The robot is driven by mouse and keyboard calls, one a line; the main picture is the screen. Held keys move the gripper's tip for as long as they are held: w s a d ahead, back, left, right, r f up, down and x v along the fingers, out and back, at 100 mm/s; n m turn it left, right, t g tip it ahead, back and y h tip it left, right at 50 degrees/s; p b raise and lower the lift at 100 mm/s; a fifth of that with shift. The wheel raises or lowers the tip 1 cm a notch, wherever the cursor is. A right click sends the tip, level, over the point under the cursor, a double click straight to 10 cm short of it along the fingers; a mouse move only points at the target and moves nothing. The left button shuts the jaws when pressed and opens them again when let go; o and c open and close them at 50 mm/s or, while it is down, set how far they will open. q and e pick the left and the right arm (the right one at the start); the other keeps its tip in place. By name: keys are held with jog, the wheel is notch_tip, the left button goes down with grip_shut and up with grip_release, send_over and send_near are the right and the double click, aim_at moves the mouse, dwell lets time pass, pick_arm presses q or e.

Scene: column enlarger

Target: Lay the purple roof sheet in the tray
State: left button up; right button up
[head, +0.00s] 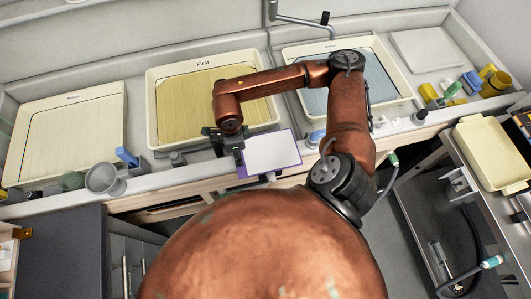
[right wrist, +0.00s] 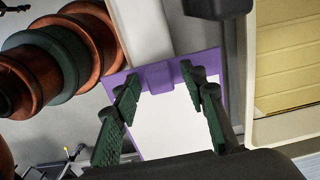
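The purple roof sheet (head: 272,153) shows as a white panel with a purple border at the counter's front edge, below the middle tray. In the right wrist view the sheet (right wrist: 175,125) lies beyond my fingers, with a purple tab (right wrist: 159,76) on its edge. My right gripper (head: 238,158) is at the sheet's left side in the head view. Its green fingers (right wrist: 160,78) are apart, one on each side of the tab; I see no clear contact. The middle tray (head: 152,105), marked "First", is cream with a yellow ribbed bottom. My left gripper is out of view.
A pale-bottomed tray (head: 122,118) stands left and a blue-grey-bottomed tray (head: 402,75) right. A grey cup (head: 103,179) and a blue-topped item (head: 127,156) stand near the front edge. Yellow and blue items (head: 451,92) crowd the right end. A tap (head: 300,20) rises behind.

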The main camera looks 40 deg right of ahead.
jog(key=shift+b, duration=0.5)
dwell(0.7)
jog(key=shift+c, duration=0.6)
grip_shut()
jog(key=shift+r, duration=0.15)
jog(key=shift+r, duration=0.5)
dwell(0.3)
jog(key=shift+r+p, duration=0.75)
jog(key=shift+r, duration=0.55)
